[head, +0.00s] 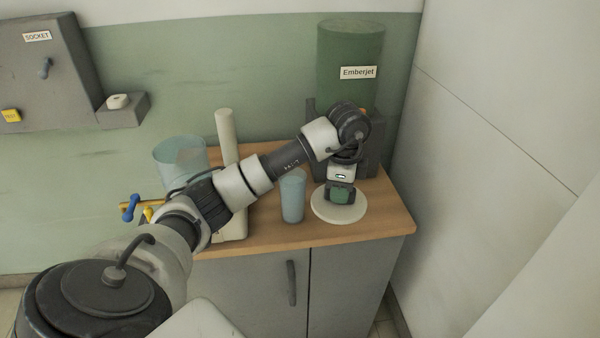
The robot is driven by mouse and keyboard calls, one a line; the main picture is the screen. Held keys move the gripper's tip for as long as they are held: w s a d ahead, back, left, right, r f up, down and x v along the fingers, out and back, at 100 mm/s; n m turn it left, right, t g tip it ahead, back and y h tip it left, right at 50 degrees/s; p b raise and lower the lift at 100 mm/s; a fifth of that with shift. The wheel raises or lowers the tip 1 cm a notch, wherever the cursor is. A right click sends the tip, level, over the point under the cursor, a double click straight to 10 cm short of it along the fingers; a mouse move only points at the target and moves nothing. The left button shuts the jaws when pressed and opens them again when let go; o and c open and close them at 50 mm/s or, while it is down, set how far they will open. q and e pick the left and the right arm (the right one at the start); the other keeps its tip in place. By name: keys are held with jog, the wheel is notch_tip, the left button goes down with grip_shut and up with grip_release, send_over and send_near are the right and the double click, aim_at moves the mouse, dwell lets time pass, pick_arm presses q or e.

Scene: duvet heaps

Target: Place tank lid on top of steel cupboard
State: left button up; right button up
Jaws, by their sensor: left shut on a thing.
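My left arm reaches across the counter from the left. Its gripper (341,194) points down, shut on a small green part at the middle of a pale round disc, which looks like the tank lid (351,215). The disc lies flat at or just above the wooden top; I cannot tell whether it touches. The steel cupboard (262,287) is grey with two doors, a dark handle and a wooden top. A green tank (350,50) labelled Emberjet stands in a dark machine behind the gripper. My right gripper is not in view.
A blue cup (292,196) stands just left of the disc. A larger bluish container (176,158) and a pale upright post (226,135) stand further left, partly behind my arm. A pale wall (480,150) closes the right side. Some bare wood (385,222) shows at front right.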

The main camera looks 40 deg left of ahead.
pick_arm(q)
jog(key=w+a+f, duration=0.4)
jog(key=w, duration=0.1)
jog(key=w+a+f, duration=0.2)
jog(key=w+a, duration=0.1)
jog(key=shift+f+p, duration=0.25)
jog(key=shift+p, duration=0.1)
jog(key=shift+f+p, duration=0.3)
jog(key=shift+f, duration=1.75)
jog(key=o, duration=0.9)
jog(key=shift+f, duration=0.1)
jog(key=shift+o, duration=0.2)
notch_tip(320, 180, up, 8)
jog(key=shift+b, duration=0.4)
